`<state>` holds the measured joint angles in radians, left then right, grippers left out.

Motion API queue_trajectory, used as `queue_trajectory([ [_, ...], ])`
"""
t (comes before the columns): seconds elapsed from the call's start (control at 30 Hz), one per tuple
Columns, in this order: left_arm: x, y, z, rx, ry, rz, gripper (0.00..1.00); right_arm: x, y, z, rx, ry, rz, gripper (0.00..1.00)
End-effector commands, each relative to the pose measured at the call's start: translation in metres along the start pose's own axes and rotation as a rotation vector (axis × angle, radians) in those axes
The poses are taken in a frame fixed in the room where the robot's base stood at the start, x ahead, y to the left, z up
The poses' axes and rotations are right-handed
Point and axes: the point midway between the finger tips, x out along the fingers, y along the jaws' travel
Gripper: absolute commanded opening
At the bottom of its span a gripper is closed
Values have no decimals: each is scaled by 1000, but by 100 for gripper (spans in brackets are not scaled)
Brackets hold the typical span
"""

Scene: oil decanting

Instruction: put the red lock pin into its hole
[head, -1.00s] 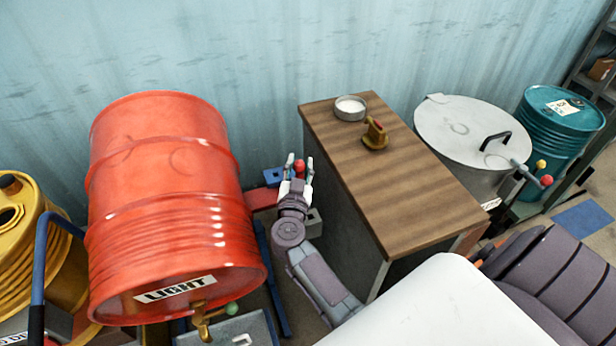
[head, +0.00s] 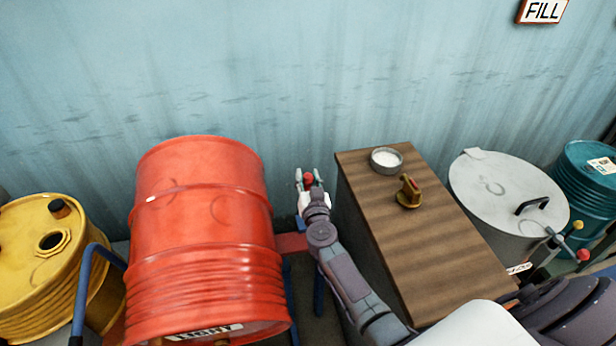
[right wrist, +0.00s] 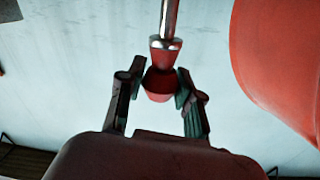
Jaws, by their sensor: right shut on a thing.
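The red lock pin (head: 308,178) is held between the fingertips of my right gripper (head: 309,181), between the red drum and the wooden-topped cabinet. In the right wrist view, the pin's red grip (right wrist: 159,86) is between the two fingers of my right gripper (right wrist: 161,88). Its bare metal shank (right wrist: 169,18) points to the top of that picture, and its far end is cut off. The wall is behind it; no contact with another thing shows. I cannot make out the pin's hole in either view. My left gripper is not in view.
The red drum (head: 205,230) lies tilted left of my right arm. The wooden cabinet top (head: 430,245) is close on the right, bearing a round dish (head: 386,168) and a brass fitting (head: 409,199). The wall (head: 300,80) stands behind. A yellow drum (head: 25,265) is far left.

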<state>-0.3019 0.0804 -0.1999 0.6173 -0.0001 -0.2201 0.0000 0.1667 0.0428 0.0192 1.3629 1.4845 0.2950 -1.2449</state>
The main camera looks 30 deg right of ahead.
Motion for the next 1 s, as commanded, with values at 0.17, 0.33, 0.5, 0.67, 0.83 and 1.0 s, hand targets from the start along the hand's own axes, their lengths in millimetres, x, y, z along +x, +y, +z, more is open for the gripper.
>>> queue_trajectory([
  [0.17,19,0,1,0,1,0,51,0,4,22,-1,0,0,0],
  [0.33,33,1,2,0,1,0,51,0,7,38,-1,1,0,0],
  [0.5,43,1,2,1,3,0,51,0,10,49,-1,1,0,0],
  [0.67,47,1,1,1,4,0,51,0,11,55,-1,1,0,0],
  [0.83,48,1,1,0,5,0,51,0,11,56,-2,1,0,0],
  [1.0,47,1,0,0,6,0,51,0,11,56,-1,1,0,0],
])
